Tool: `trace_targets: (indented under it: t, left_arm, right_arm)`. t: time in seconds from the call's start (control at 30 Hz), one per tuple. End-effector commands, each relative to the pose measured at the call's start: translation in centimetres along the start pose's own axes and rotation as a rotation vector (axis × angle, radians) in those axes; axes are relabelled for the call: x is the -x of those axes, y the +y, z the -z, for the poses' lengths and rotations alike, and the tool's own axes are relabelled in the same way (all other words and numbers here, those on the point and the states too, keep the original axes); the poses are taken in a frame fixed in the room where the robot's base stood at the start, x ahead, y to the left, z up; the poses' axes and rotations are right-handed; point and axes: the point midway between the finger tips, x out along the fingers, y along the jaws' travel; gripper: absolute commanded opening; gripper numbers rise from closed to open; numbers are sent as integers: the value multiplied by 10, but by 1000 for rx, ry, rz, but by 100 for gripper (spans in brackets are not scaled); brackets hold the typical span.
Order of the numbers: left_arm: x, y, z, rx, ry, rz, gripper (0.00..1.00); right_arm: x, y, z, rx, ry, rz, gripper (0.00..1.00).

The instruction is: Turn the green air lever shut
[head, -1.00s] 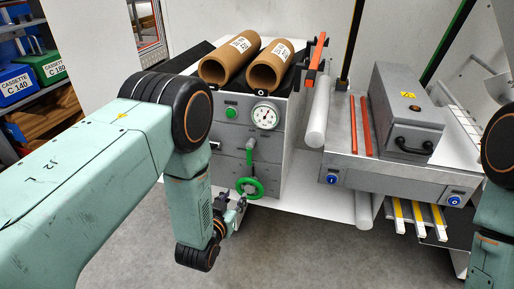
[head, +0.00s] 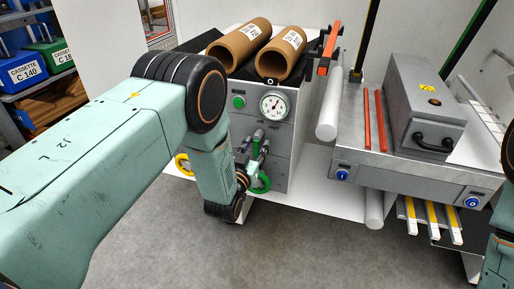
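The green air lever (head: 258,136) is on the front of the grey cabinet, below the round gauge (head: 274,106). Its upper part shows and points up; its lower part is hidden by my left gripper. My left gripper (head: 254,149) is at the lever, with finger parts seen to its left and right. The view is too small to tell whether the fingers touch it or how far they are closed. My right gripper is out of view; only part of that arm shows at the right edge.
A green handwheel (head: 261,183) is just below the gripper, and a yellow ring (head: 183,164) shows left of my forearm. A green button (head: 239,101) is beside the gauge. Cardboard tubes (head: 281,53) lie on top. A grey machine (head: 427,106) stands right.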

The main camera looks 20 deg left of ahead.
Motion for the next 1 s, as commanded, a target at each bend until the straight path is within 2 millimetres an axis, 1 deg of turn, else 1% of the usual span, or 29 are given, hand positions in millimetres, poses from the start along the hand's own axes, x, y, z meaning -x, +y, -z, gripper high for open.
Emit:
trace_targets:
  t: [0.03, 0.13, 0.4, 0.83, 1.0]
  left_arm:
    - [-5, 0, 0, 0, 2, 0, 38]
    - [-10, 0, 0, 0, 1, 0, 38]
    - [-12, 0, 1, 0, 0, 0, 37]
    - [-12, 0, 1, 0, 0, 0, 0]
    - [-12, 0, 1, 0, 0, 0, 0]
  right_arm:
    - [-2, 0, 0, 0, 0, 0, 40]
    - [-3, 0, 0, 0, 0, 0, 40]
    - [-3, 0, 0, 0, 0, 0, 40]
    - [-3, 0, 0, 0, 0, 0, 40]
    - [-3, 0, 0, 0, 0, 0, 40]
